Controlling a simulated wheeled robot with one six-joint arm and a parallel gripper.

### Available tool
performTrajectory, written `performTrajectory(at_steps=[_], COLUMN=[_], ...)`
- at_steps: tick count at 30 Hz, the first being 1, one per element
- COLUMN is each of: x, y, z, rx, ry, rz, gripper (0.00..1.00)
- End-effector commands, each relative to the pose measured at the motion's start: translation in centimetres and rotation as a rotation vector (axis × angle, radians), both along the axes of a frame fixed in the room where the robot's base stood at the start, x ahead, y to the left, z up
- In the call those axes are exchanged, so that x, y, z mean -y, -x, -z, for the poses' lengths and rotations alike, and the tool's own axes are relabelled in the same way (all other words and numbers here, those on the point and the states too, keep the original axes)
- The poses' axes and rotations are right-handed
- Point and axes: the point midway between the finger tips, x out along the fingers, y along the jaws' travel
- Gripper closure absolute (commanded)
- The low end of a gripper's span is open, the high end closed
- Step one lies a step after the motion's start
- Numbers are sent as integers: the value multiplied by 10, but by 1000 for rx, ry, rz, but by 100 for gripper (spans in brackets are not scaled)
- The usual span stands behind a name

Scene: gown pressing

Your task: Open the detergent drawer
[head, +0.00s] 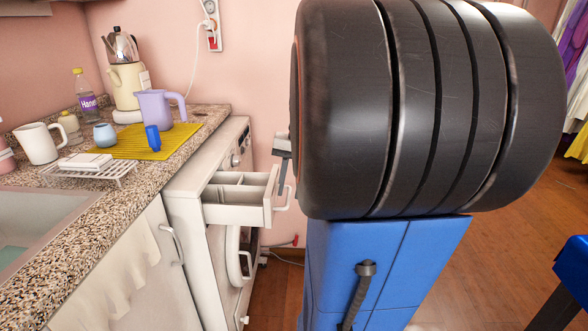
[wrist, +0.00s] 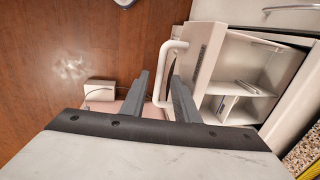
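The detergent drawer (head: 235,214) is pulled well out of the white washing machine (head: 186,200), and its divided compartments show. In the wrist view the drawer front (wrist: 204,62) and its white loop handle (wrist: 163,72) lie ahead of my fingers. My gripper (wrist: 160,80) has its two grey fingers apart, with the handle bar between them. I see gaps beside the bar, so the fingers do not look closed on it. In the head view my gripper (head: 284,155) is partly hidden by my arm, just above the drawer's handle (head: 283,198).
The washer's round door (head: 246,255) is below the drawer. A granite counter (head: 60,225) on the left holds a purple jug (head: 154,108), a mug (head: 38,144), a wire rack and a yellow mat. Wooden floor (wrist: 70,50) is open in front of the washer.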

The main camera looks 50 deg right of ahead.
Motion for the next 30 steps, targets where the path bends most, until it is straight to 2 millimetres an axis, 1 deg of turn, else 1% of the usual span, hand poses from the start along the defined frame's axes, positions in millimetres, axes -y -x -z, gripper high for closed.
performTrajectory(at_steps=[5,21,27,30], x=[3,16,19,19], y=[3,18,22,24], z=[-23,-128,-155,-163], rx=[3,2,2,1], ry=[4,3,2,2], rz=[1,2,1,0], gripper=[72,72,72,72])
